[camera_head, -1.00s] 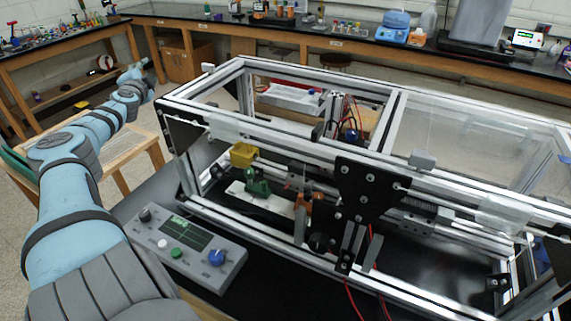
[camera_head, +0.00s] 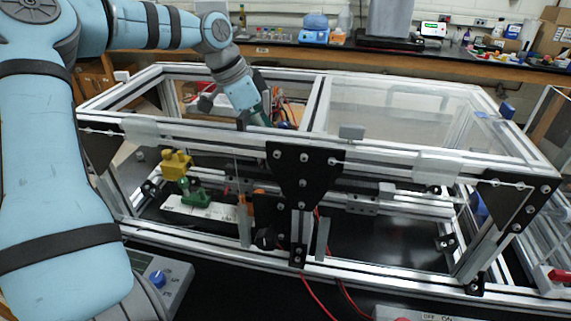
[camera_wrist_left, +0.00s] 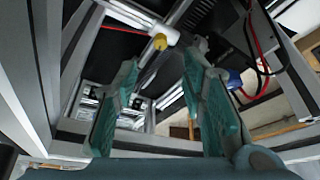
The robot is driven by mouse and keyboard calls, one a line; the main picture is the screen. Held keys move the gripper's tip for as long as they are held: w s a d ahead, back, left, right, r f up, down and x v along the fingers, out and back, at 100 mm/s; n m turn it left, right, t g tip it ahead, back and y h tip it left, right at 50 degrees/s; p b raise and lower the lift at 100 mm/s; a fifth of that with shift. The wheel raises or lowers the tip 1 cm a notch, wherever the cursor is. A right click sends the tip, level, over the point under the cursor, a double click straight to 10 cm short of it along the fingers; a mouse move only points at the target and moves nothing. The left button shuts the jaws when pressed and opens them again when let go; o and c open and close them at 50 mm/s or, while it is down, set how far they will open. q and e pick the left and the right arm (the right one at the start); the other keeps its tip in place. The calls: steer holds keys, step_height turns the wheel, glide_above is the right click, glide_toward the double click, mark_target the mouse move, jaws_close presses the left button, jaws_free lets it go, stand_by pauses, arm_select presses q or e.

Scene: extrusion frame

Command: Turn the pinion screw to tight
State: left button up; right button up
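My left gripper (camera_head: 256,118) reaches down from above into the back of the aluminium frame (camera_head: 420,118). In the left wrist view my left gripper (camera_wrist_left: 163,100) is open, its two green-padded fingers apart with nothing between them. Beyond the fingertips is a white rounded part with a yellow round end (camera_wrist_left: 160,42), apart from the fingers. A blue knob-like part (camera_wrist_left: 235,78) lies right of the right finger, near red and black wires. I cannot tell which part is the pinion screw. My right gripper is not in view.
A yellow block (camera_head: 176,164) and a green part (camera_head: 195,194) sit inside the frame's left half. Black plates (camera_head: 304,165) stand at its front middle. A grey control box (camera_head: 165,275) is partly hidden by my left arm. Frame bars surround the gripper.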

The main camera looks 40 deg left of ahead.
mark_target(286, 168)
arm_select(q)
steer(key=x, duration=1)
steer(key=shift+w, duration=0.3)
steer(key=shift+c, duration=0.5)
steer(key=shift+d, duration=0.1)
jaws_close()
